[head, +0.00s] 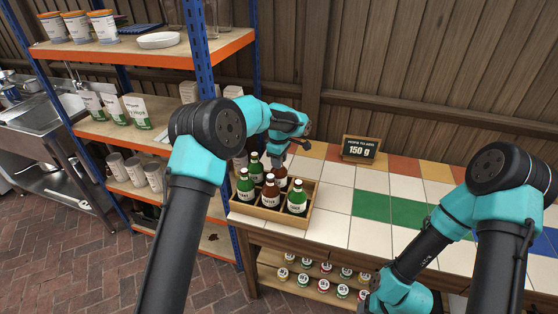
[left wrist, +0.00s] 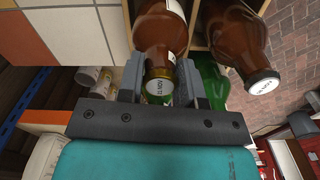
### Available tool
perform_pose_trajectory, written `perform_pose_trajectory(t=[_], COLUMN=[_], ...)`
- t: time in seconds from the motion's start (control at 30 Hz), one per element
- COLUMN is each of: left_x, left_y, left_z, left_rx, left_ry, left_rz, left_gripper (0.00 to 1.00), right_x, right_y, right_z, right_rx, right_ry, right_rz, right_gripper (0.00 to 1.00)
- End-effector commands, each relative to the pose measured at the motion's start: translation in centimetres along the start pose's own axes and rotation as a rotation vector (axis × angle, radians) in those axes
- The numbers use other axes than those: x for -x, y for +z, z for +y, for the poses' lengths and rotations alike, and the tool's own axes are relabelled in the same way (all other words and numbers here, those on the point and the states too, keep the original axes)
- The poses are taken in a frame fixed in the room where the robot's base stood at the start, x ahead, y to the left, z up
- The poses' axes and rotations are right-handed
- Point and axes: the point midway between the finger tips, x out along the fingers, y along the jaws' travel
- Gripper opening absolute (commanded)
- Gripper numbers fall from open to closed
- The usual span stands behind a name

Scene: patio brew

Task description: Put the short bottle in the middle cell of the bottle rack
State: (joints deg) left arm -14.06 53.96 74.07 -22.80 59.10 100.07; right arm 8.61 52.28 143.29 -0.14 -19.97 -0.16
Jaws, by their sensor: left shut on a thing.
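The wooden bottle rack (head: 262,216) stands at the table's left front corner, holding green and brown bottles. A green bottle (head: 245,188), a brown bottle (head: 271,192) and another green bottle (head: 297,200) fill the near row. One more green bottle (head: 257,167) stands behind them. My left gripper (head: 288,158) points down over the rack's back right part. In the left wrist view it is shut on the neck of a brown bottle (left wrist: 160,30) with a pale cap, beside a wooden divider. I cannot tell whether its base rests in a cell. My right gripper is outside the view.
A blue-posted shelf unit (head: 185,60) with cups, bags and jars rises left of the table. A small sign (head: 361,149) stands at the back of the tiled table (head: 335,198). The table right of the rack is clear. Small jars (head: 303,280) sit below.

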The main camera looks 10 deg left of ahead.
Motion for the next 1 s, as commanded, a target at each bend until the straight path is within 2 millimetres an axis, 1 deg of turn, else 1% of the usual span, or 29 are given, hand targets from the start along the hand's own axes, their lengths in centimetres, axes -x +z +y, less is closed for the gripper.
perform_pose_trajectory(t=[0.23,0.27,0.5,0.53,0.83,1.0], left_x=[-0.1,-0.3,-0.2,-0.2,0.0,1.4], left_y=[0.0,0.0,0.0,0.0,0.0,0.0], left_z=[0.0,0.0,0.0,0.0,0.0,0.0], left_rx=[0.0,0.0,0.0,0.0,0.0,0.001], left_ry=[0.001,-0.001,0.0,0.0,0.001,0.002], left_rz=[0.0,0.0,0.0,0.0,0.0,0.0], left_gripper=[0.0,0.34,0.57,0.58,0.58,0.58], right_x=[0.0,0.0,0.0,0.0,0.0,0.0], right_y=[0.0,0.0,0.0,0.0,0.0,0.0], right_z=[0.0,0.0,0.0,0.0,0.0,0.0], right_rx=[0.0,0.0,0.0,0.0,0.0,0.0], right_ry=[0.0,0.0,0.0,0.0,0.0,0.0], right_rz=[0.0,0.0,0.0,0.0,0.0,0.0], right_gripper=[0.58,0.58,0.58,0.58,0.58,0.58])
